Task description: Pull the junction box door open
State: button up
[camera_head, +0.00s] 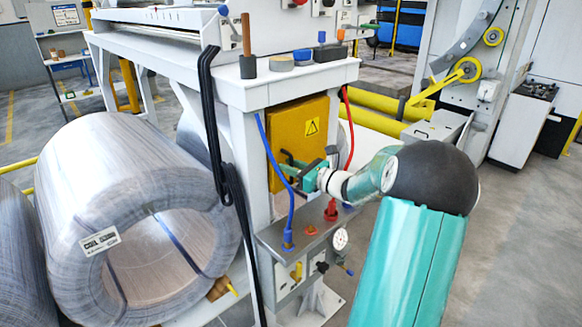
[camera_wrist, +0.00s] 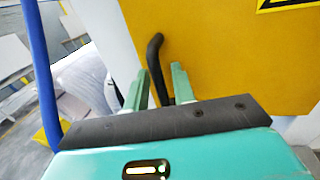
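The junction box door (camera_head: 297,122) is a yellow panel with a black-and-yellow warning triangle, on the front of the white machine post. It looks shut. In the wrist view the door (camera_wrist: 225,55) fills the upper right. A bent black handle (camera_wrist: 155,52) stands at the door's left edge. My gripper (camera_head: 285,165) reaches the door's lower left part from the right. In the wrist view my gripper's two green fingers (camera_wrist: 159,78) are apart, with the handle between them. A gap shows on the handle's left side; contact on the right cannot be told.
A blue hose (camera_head: 261,131) runs down left of the door and a red hose (camera_head: 348,120) on the right. Black straps (camera_head: 210,125) hang from the machine. A large wire coil (camera_head: 120,185) lies at left. A valve panel (camera_head: 312,240) is below the door.

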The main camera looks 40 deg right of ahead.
jog(key=shift+c, duration=0.5)
grip_shut()
jog(key=shift+s, duration=0.15)
